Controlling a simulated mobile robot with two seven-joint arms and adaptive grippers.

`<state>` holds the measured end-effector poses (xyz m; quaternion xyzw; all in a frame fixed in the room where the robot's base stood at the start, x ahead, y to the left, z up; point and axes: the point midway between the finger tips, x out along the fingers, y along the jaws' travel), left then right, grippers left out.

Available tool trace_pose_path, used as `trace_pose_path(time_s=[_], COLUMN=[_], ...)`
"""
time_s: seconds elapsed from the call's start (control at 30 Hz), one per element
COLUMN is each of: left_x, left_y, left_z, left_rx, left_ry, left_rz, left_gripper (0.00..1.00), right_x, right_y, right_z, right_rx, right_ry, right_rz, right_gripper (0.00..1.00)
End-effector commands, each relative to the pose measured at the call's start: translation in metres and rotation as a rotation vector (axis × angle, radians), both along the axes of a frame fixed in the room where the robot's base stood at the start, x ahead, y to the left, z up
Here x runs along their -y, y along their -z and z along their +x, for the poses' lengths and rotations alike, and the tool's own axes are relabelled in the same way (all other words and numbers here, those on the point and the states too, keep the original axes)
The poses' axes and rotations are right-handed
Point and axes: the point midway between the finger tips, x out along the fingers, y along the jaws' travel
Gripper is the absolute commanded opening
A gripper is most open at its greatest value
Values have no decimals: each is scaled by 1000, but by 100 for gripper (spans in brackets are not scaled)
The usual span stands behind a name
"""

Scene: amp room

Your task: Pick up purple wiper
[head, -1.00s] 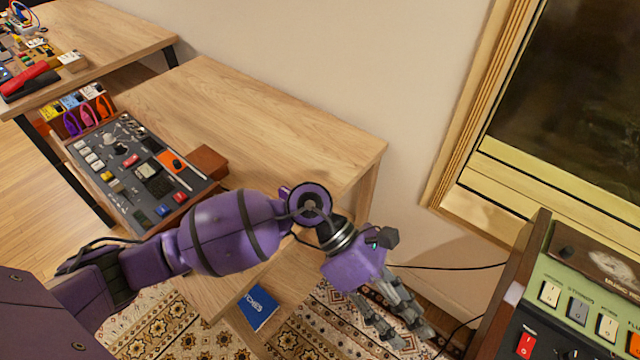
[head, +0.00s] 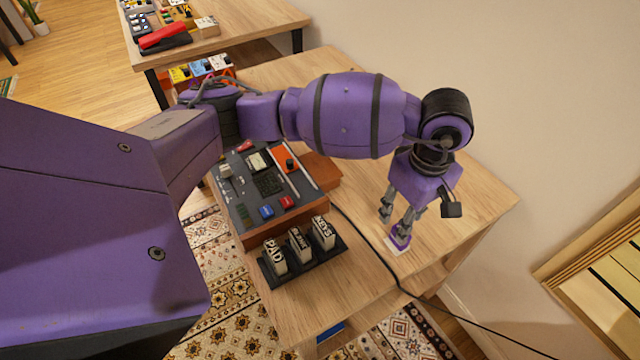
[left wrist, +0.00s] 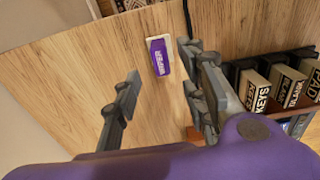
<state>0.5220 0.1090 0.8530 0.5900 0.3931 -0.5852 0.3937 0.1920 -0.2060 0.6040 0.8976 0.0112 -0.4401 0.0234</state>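The purple wiper (head: 400,241) lies on the wooden table (head: 465,205), at its right part. In the left wrist view the wiper (left wrist: 159,57) shows a purple top with white lettering and a pale edge, lying flat beyond the fingertips. My left gripper (head: 397,220) points down above it, fingers spread, and partly covers it in the head view. In the left wrist view the left gripper (left wrist: 160,82) is open, with nothing between its fingers. My right gripper is not in view.
A rack with lettered blocks (head: 300,250) stands left of the wiper. Behind it is a control panel (head: 265,190) with knobs. A black cable (head: 375,250) runs across the table beside the wiper. A wall rises on the right.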

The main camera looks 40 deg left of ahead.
Motion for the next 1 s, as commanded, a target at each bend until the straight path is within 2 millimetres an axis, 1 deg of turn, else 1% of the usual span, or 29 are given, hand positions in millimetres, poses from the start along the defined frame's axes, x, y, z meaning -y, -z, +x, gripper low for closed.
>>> trace_pose_path(time_s=[0.03,0.17,0.4,0.5,0.73,1.0], left_x=[0,1,3,3,3,3], left_y=[8,23,58,65,66,65], left_z=[-2,-3,-3,-3,-2,-1], left_rx=[-7,-7,-7,-6,-3,-2], left_ry=[-1,-2,-2,-1,-1,-1], left_rz=[0,-2,-3,-3,-3,-3], left_gripper=[39,39,39,39,39,4], right_x=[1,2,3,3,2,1], right_y=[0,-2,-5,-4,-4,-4], right_z=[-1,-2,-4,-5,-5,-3], right_rx=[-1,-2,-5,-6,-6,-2], right_ry=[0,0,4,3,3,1], right_rz=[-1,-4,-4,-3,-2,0], right_gripper=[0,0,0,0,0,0])
